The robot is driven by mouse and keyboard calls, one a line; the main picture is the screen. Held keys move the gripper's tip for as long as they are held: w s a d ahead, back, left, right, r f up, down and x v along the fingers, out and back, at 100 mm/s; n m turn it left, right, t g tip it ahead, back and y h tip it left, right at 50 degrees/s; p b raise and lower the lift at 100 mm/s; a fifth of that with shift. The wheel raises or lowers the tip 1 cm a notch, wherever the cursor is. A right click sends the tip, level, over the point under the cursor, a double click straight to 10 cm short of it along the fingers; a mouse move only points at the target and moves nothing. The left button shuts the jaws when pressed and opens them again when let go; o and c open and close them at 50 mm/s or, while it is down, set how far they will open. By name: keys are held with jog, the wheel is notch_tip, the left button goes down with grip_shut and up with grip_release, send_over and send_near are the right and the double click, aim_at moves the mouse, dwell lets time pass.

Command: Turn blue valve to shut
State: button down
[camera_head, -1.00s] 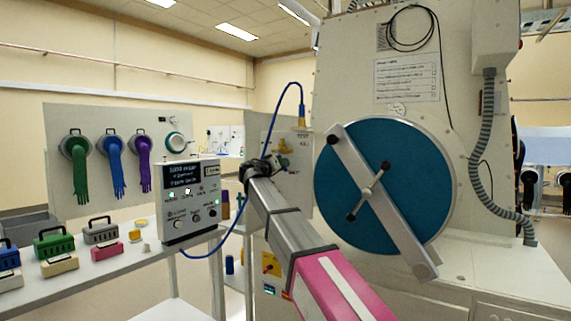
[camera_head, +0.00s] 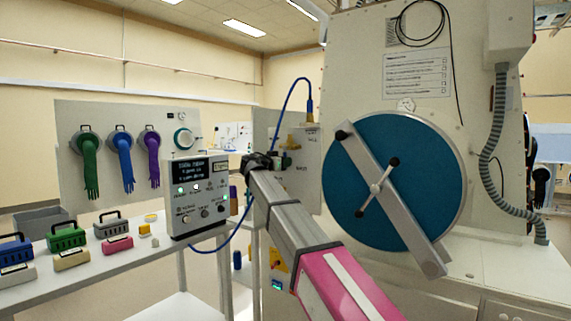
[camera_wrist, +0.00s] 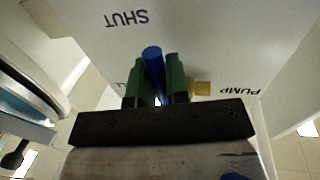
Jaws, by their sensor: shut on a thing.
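The blue valve handle (camera_wrist: 153,62) stands between the two green fingertips of my gripper (camera_wrist: 159,82) in the wrist view. The gripper is shut on it. The white panel (camera_wrist: 215,40) behind carries the word SHUT, upside down in this view and beyond the handle to the left, and PUMP at the right. A small yellow part (camera_wrist: 202,88) shows beside the right finger. In the head view my gripper (camera_head: 258,160) is at the panel (camera_head: 308,185), left of the big round door. My own arm and gripper hide the blue handle there.
A round blue door (camera_head: 350,220) with a grey bar and spoked handle stands close right of my arm. A control box (camera_head: 197,195) with a blue hose is on the bench at left. Several coloured cases (camera_head: 66,238) lie on that bench. Gloves (camera_head: 122,160) hang behind.

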dwell(0.3)
jog(key=c, duration=1.1)
grip_release()
jog(key=v, duration=1.1)
